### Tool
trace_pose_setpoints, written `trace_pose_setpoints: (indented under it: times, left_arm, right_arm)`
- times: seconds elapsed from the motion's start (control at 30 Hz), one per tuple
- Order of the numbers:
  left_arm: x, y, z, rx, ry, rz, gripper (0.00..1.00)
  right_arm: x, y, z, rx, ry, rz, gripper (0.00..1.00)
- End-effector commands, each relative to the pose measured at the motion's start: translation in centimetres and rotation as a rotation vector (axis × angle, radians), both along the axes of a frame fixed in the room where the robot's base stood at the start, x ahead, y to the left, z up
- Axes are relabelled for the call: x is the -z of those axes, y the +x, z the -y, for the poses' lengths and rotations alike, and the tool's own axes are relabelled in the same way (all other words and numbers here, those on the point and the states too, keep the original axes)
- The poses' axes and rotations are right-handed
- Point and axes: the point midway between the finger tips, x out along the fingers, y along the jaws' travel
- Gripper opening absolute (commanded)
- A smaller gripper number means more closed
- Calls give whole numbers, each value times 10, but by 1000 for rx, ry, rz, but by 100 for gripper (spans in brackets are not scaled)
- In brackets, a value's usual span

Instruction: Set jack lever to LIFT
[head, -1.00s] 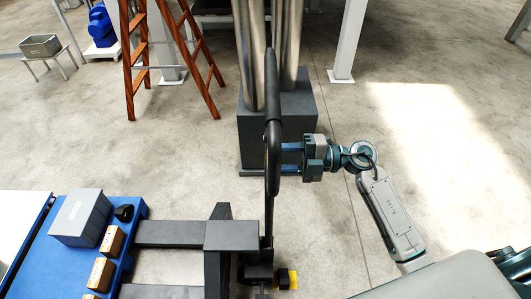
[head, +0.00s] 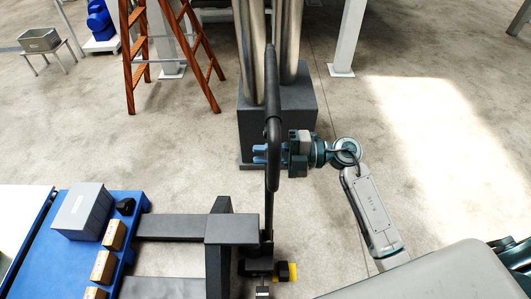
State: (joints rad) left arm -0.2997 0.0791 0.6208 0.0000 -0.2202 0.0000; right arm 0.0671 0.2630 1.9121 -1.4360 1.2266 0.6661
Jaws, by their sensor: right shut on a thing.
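The black jack handle (head: 270,205) stands upright in the middle of the head view, rising from the pallet jack (head: 232,229). Its grip at the top is a long narrow loop seen almost edge-on. My right gripper (head: 266,153) reaches in from the right and is shut on the handle at the lower part of this loop. Blue fingertips show just past its left side. I cannot make out the small jack lever itself; it may be hidden by the grip or the gripper. My left gripper is not in view.
A blue pallet (head: 133,243) with a grey bin (head: 82,212) and several cardboard boxes (head: 104,267) lies at the lower left. Behind the handle stands a dark block (head: 300,95) with steel columns. A wooden ladder (head: 137,60) stands behind left. The floor at right is clear.

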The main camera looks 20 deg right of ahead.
Motion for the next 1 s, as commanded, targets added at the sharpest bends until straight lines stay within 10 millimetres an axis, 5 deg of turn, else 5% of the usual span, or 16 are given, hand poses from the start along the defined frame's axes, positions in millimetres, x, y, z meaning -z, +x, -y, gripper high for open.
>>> trace_pose_setpoints:
  times: [0.17,0.63,1.0]
  left_arm:
    - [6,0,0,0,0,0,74]
    - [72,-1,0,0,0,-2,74]
    - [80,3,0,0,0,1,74]
  right_arm:
    - [4,0,0,0,-4,14,0]
    - [38,-2,0,0,-91,312,0]
    - [39,-2,0,-1,-114,385,0]
